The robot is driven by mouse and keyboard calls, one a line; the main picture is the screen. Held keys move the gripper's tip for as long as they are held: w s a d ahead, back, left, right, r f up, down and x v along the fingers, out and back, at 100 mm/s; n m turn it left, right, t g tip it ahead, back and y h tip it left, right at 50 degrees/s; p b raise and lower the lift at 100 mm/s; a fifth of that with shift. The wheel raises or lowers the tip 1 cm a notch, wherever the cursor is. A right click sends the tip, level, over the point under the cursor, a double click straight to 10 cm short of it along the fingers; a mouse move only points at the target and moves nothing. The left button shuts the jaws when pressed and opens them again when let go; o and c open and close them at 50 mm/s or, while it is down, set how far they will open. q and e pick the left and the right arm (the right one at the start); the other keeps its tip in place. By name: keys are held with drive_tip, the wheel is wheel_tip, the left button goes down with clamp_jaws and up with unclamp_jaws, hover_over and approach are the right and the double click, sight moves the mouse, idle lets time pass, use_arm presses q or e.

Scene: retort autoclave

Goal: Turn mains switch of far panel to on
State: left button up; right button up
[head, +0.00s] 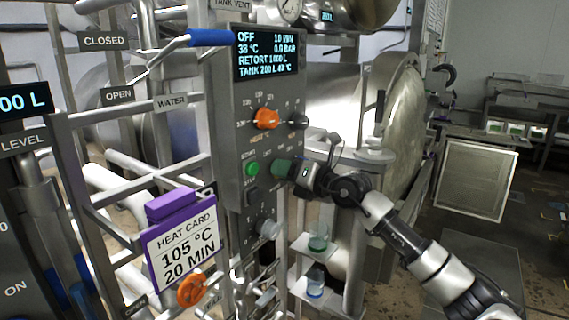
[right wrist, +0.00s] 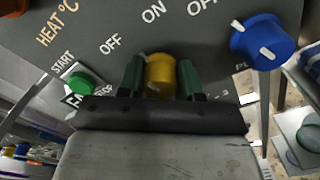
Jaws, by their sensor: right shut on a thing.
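The control panel (head: 228,130) stands upright in the middle of the head view; its display (head: 266,52) reads OFF, 10 MIN, 38 °C. My right gripper (head: 283,168) reaches its face from the right, beside the green button (head: 252,169). In the right wrist view the green fingers of my right gripper (right wrist: 160,80) are shut on a yellow knob (right wrist: 160,70), one finger on each side. The labels OFF and ON are printed above the knob. Its name label is not readable, so I cannot tell whether it is the mains switch. My left gripper is not in view.
An orange knob (head: 266,118) and a dark knob (head: 299,120) sit above my right gripper. A blue knob (right wrist: 258,40) is close to its right in the wrist view. A purple heat card (head: 181,240) hangs at the left. Pipes and a round vessel door (head: 402,125) flank the panel.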

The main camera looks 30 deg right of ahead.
drive_tip(key=m+p, duration=0.4)
drive_tip(key=p, duration=0.1)
drive_tip(key=m+p, duration=0.1)
drive_tip(key=p, duration=0.1)
drive_tip(key=shift+r+m+p, duration=0.25)
drive_tip(key=shift+m+p, duration=0.15)
drive_tip(key=shift+f+m+p, duration=0.25)
drive_tip(key=shift+m+p, duration=0.45)
drive_tip(key=shift+p, duration=0.35)
drive_tip(key=o, duration=0.9)
drive_tip(key=shift+d, duration=0.1)
drive_tip(key=shift+s+f, duration=0.1)
